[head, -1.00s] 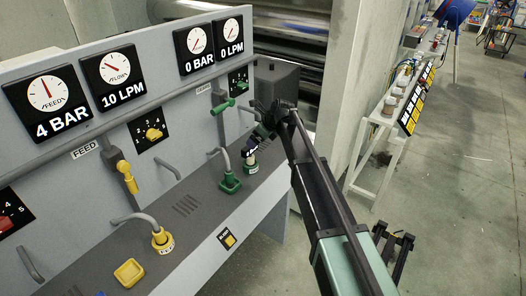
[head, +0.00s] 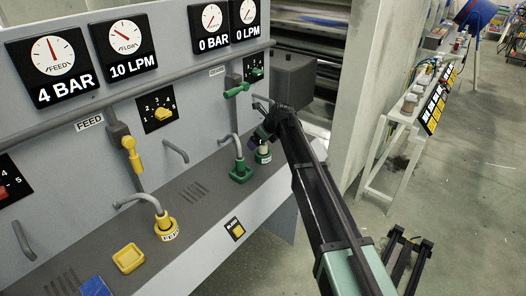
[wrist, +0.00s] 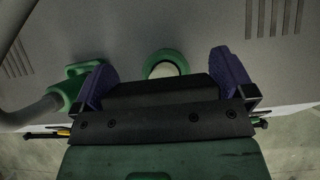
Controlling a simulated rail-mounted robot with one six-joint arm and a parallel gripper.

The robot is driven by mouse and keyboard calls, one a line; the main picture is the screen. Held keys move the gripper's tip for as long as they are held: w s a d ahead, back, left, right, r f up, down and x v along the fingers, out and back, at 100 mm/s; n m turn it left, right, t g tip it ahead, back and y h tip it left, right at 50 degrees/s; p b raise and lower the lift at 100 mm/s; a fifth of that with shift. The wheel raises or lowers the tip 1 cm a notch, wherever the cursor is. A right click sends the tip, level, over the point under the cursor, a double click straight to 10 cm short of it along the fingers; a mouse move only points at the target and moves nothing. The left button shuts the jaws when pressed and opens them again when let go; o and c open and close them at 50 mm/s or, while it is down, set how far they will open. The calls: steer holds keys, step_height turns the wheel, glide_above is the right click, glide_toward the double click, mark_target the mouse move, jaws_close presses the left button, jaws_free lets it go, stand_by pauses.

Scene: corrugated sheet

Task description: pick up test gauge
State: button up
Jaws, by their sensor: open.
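A small round piece with a green rim and pale top (wrist: 165,63) stands on the grey bench. It looks like the test gauge, but no dial face shows. In the head view it is a green and white cylinder (head: 263,154), partly hidden by my gripper (head: 262,136). In the wrist view my gripper (wrist: 160,66) is open, with one purple finger to each side of the piece. The black palm hides its near part. I cannot tell whether the fingers touch it.
A green fitting (head: 241,171) with a grey hose stands close left of the gripper. A yellow fitting (head: 166,227) and yellow tray (head: 128,257) are farther left. The panel with dials (head: 53,67) rises behind. A grey box (head: 293,78) stands beyond the gripper.

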steer(key=shift+r, duration=0.15)
steer(key=c, duration=0.7)
step_height(320, 180, up, 20)
steer(key=p, duration=2)
